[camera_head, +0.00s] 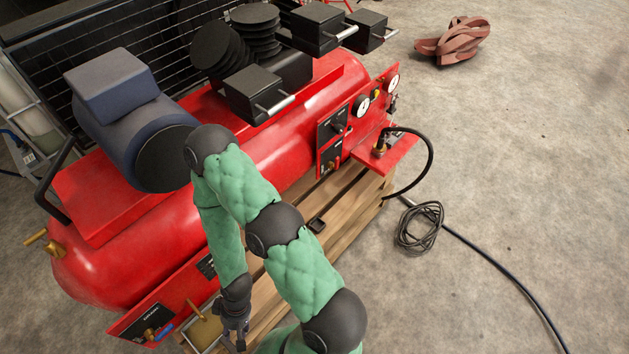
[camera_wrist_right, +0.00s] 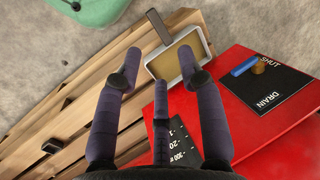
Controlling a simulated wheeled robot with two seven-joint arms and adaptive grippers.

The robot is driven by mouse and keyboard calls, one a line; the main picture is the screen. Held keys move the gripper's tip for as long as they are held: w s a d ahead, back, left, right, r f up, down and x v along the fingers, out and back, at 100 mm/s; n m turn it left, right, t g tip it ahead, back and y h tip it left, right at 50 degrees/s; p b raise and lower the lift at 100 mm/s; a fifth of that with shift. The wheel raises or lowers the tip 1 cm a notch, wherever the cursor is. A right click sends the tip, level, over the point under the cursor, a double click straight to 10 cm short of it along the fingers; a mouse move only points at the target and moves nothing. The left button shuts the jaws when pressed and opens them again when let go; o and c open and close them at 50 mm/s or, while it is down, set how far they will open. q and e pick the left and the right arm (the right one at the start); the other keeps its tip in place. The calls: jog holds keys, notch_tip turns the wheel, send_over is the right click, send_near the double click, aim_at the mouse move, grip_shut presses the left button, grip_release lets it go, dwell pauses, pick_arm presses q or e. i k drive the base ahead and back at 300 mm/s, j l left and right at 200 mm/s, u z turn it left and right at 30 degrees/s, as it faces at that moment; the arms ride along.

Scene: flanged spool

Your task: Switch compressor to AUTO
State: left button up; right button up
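The red compressor (camera_head: 285,115) lies on a wooden pallet (camera_head: 350,205). Its upper black switch panel (camera_head: 333,124) has a dark knob or lever; its lettering is too small to read, so I cannot tell its setting. My right gripper (camera_head: 235,333) hangs low at the front, near the drain end and away from the switch panel. In the wrist view the right gripper's fingers (camera_wrist_right: 160,72) are spread with nothing between them. My left gripper is not in view.
The drain panel (camera_wrist_right: 268,84) has a blue handle (camera_wrist_right: 245,66) beside the word SHUT. A small shallow tray (camera_wrist_right: 203,42) sits on the pallet. The floor at right is mostly clear.

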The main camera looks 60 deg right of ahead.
aim_at(339, 128)
jog(key=k+l+z, duration=0.1)
jog(key=z, duration=1.85)
